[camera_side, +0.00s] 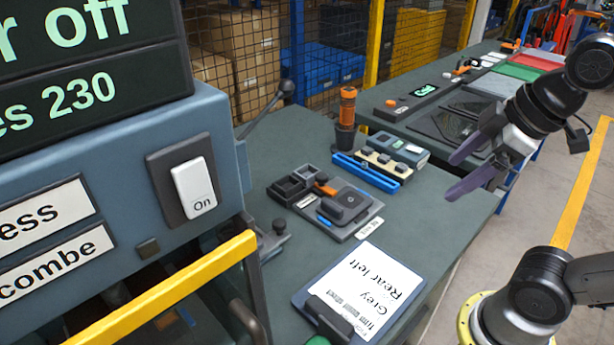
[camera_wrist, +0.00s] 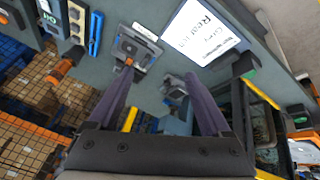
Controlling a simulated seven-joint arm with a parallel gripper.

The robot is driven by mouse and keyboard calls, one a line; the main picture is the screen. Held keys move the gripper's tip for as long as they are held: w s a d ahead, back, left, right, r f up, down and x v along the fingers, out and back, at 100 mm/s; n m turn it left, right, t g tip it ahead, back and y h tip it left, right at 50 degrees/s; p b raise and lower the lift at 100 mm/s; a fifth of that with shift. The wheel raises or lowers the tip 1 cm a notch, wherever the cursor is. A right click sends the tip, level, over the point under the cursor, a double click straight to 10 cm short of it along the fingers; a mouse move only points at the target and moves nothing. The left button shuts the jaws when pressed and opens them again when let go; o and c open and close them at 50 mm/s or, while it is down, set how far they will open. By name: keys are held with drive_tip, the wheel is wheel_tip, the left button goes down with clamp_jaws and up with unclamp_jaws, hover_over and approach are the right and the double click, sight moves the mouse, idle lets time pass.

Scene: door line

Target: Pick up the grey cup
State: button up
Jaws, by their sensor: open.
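I cannot make out a grey cup for certain in either view. A fixture (camera_side: 350,208) with dark square holders (camera_side: 290,188) and an orange lever lies on the bench in the side view. It also shows in the wrist view (camera_wrist: 140,46), between my fingers and beyond their tips. My gripper (camera_side: 452,178) is open, with two purple fingers apart and nothing between them. It hangs in the air at the bench's right edge, right of the fixture. In the wrist view both fingers (camera_wrist: 159,76) point up the picture.
A clipboard (camera_side: 364,290) reading "Grey" and "Rear left" lies at the bench front. A blue-edged block (camera_side: 366,172) and an orange-handled tool (camera_side: 347,105) stand behind the fixture. A grey cabinet with an "On" switch (camera_side: 195,187) and a yellow rail (camera_side: 170,290) bound the left.

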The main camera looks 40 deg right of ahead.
drive_tip(key=w+d+r+n+g, duration=0.1)
drive_tip(key=w+r+n, duration=0.45)
drive_tip(key=w, duration=0.45)
drive_tip(key=w+d+r+n+g, duration=0.1)
drive_tip(key=w+r+n, duration=0.4)
drive_tip(key=w, duration=0.4)
drive_tip(key=n+g, duration=0.2)
drive_tip(key=g, duration=0.2)
hover_over(308, 165)
drive_tip(key=s+a, duration=0.2)
wheel_tip(308, 165, down, 26)
drive_tip(key=f, duration=0.1)
drive_tip(key=shift+f, duration=2.95)
drive_tip(key=c, duration=1.1)
drive_tip(key=shift+r, duration=0.15)
